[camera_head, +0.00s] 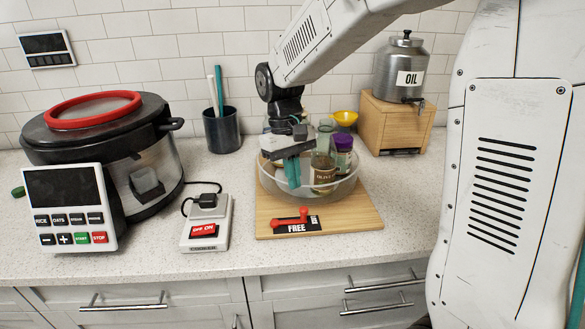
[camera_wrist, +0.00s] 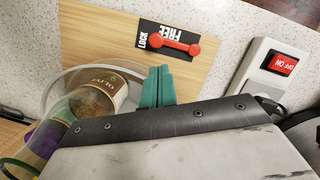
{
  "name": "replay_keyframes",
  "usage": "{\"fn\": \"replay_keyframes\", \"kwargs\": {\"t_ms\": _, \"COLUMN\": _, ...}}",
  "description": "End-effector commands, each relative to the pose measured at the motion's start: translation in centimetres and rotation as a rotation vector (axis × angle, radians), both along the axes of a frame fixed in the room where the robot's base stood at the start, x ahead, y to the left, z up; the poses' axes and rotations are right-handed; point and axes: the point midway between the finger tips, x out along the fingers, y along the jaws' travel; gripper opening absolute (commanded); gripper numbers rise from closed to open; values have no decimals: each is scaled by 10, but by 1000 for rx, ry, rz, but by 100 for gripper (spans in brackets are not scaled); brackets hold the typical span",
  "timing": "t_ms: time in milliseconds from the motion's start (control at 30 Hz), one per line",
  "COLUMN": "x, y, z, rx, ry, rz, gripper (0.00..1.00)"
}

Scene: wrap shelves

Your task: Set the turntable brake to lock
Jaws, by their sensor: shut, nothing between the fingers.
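The turntable brake is a red lever (camera_head: 290,219) on a black plate at the front edge of the wooden turntable base (camera_head: 350,222). In the wrist view the red lever (camera_wrist: 176,43) lies along the word FREE, its left end close to the word LOCK. My gripper (camera_head: 292,178) has teal fingers, pressed together and empty. It hangs over the left part of the clear round turntable bin (camera_head: 335,194), behind the brake. In the wrist view the gripper (camera_wrist: 158,78) points toward the brake, clear of the lever.
The bin holds an olive jar (camera_head: 323,172) and a purple-lidded jar (camera_head: 343,155). Left stand a red on/off switch box (camera_head: 205,232) and a large cooker (camera_head: 105,135). An oil canister (camera_head: 402,70) stands behind on a wooden box. Counter right of the base is clear.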

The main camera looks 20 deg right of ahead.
Motion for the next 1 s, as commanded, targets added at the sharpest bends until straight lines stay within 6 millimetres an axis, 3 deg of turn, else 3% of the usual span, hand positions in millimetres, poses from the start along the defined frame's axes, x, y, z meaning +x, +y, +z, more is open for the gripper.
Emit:
{"fn": "replay_keyframes", "kwargs": {"t_ms": 100, "x": -6, "y": -1, "z": -22, "rx": -1, "ry": 4, "rz": 0, "gripper": 0}}
{"fn": "replay_keyframes", "kwargs": {"t_ms": 333, "x": -12, "y": -2, "z": -49, "rx": 0, "ry": 1, "rz": 0, "gripper": 0}}
{"fn": "replay_keyframes", "kwargs": {"t_ms": 800, "x": -14, "y": -2, "z": -54, "rx": 0, "ry": 0, "rz": -1, "gripper": 0}}
{"fn": "replay_keyframes", "kwargs": {"t_ms": 1000, "x": -16, "y": 7, "z": -54, "rx": 0, "ry": 0, "rz": -19, "gripper": 0}}
